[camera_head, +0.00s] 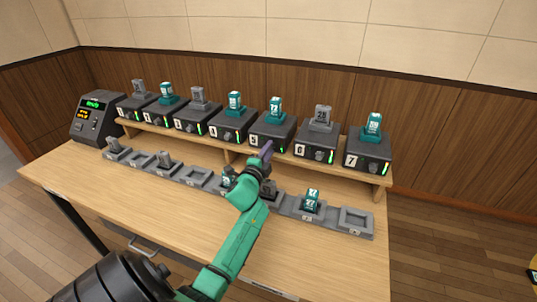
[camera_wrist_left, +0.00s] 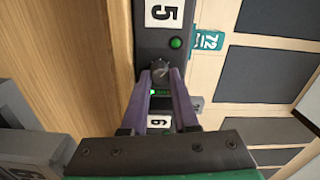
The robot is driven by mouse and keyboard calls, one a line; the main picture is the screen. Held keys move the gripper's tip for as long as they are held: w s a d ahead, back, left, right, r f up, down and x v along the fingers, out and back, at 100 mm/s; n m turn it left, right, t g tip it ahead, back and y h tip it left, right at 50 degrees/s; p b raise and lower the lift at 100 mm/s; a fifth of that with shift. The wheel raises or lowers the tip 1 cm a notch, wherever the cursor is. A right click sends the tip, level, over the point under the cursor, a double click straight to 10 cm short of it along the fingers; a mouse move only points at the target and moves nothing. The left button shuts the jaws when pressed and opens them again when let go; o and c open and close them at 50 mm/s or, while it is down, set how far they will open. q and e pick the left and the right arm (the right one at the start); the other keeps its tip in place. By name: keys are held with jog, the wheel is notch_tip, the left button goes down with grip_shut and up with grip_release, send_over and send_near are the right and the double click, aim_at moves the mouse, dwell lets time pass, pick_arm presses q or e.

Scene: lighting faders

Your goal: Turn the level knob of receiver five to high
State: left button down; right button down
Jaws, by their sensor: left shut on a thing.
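Receiver five (camera_head: 272,133) is a dark box on the raised shelf, with a teal block marked 72 (camera_head: 275,106) on top. In the left wrist view its front panel (camera_wrist_left: 150,45) carries the number 5, a green light and a small dark level knob (camera_wrist_left: 161,68). My left gripper (camera_head: 266,147) is at its front. In the wrist view the two purple fingers (camera_wrist_left: 160,77) are shut on the knob, one on each side. A short green level bar (camera_wrist_left: 159,92) is lit between the fingers. The gripper hides part of the panel in the head view. My right gripper is not in view.
Other receivers stand along the shelf, with six (camera_head: 316,143) and seven (camera_head: 368,152) to the right and four (camera_head: 229,123) to the left. A row of grey cradles (camera_head: 354,222) lies below on the wooden bench. A display unit (camera_head: 92,118) stands at the far left.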

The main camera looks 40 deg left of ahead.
pick_arm(q)
jog(key=shift+s+a+f+n+p, duration=0.1)
jog(key=shift+n+p, duration=1.75)
jog(key=shift+n, duration=6.75)
jog(key=shift+a+n+p, duration=0.1)
jog(key=shift+n+p, duration=1.7)
jog(key=shift+n, duration=6.8)
jog(key=c, duration=0.7)
grip_release()
